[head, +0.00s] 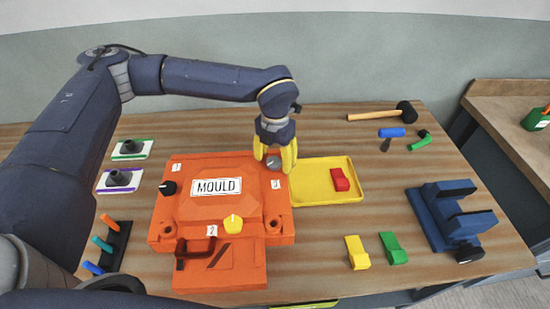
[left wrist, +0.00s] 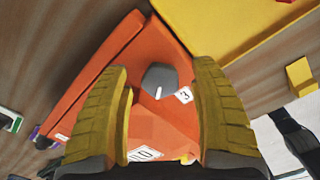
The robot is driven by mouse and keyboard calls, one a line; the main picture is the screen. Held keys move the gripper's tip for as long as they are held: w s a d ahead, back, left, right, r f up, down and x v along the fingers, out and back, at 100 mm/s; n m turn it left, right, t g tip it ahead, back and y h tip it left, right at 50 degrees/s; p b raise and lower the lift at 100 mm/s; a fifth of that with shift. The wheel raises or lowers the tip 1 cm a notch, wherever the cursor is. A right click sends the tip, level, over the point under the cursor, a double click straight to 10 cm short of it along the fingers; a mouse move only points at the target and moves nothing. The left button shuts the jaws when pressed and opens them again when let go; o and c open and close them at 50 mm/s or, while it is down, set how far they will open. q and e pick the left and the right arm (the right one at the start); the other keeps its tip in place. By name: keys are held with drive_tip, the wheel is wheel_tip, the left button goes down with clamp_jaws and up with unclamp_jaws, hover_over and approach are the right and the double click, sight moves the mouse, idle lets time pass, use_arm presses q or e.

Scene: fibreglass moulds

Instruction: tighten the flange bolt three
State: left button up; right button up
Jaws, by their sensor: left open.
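The orange mould (head: 180,225) lies on the table with a white MOULD label. The grey flange bolt (head: 273,162) sits at its far right corner, near the label 3 (head: 276,184). The bolt also shows in the left wrist view (left wrist: 158,78) as a dark grey head with a white mark. My left gripper (head: 275,155) points down over this bolt, its yellow fingers open on either side. In the left wrist view the bolt lies between the fingers (left wrist: 161,72), with gaps on both sides. My right gripper is not in view.
A black knob (head: 168,187) and a yellow knob (head: 233,225) sit on the mould. A yellow tray (head: 315,194) with a red block (head: 340,180) stands close on the right. A blue vise (head: 450,218), a mallet (head: 402,112) and coloured blocks lie further right.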

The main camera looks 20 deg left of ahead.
use_arm(q)
drive_tip(key=shift+o, duration=0.2)
drive_tip(key=c, duration=1.2)
drive_tip(key=shift+m, duration=0.3)
drive_tip(key=shift+m, duration=0.9)
drive_tip(key=shift+c, duration=0.4)
drive_tip(key=shift+d+m, duration=0.1)
drive_tip(key=shift+m, duration=1.3)
drive_tip(key=shift+d, duration=0.1)
drive_tip(key=shift+r, duration=0.1)
